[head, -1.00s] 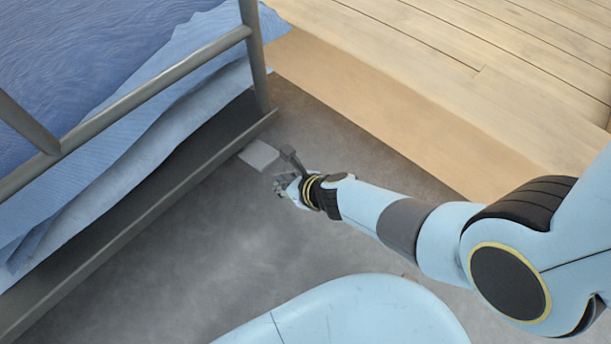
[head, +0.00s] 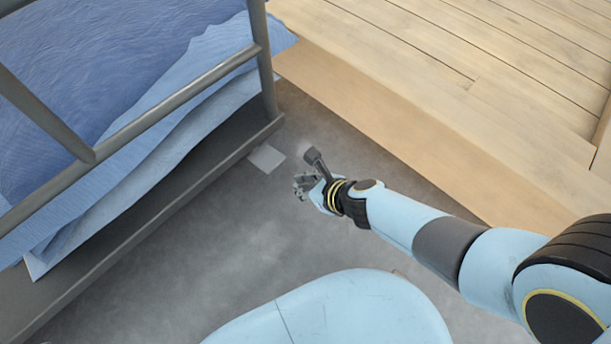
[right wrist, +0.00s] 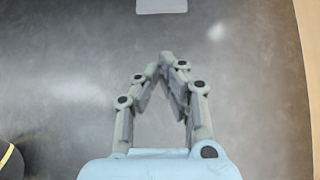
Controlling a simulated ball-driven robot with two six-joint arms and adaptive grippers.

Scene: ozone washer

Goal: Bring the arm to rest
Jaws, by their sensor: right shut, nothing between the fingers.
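My right gripper (head: 302,186) is at the end of my blue and black arm, which comes in from the right in the head view. It is above the grey floor, between the bed frame and the wooden platform. In the right wrist view its fingertips (right wrist: 167,58) meet, with nothing between them. My left gripper is not in view.
A small pale flat piece (head: 267,158) lies on the floor by the bed frame (head: 150,185); it also shows in the right wrist view (right wrist: 161,6). Blue bedding (head: 130,70) hangs over the frame. A wooden platform (head: 430,110) stands at the upper right. Open floor (head: 190,260) lies at lower left.

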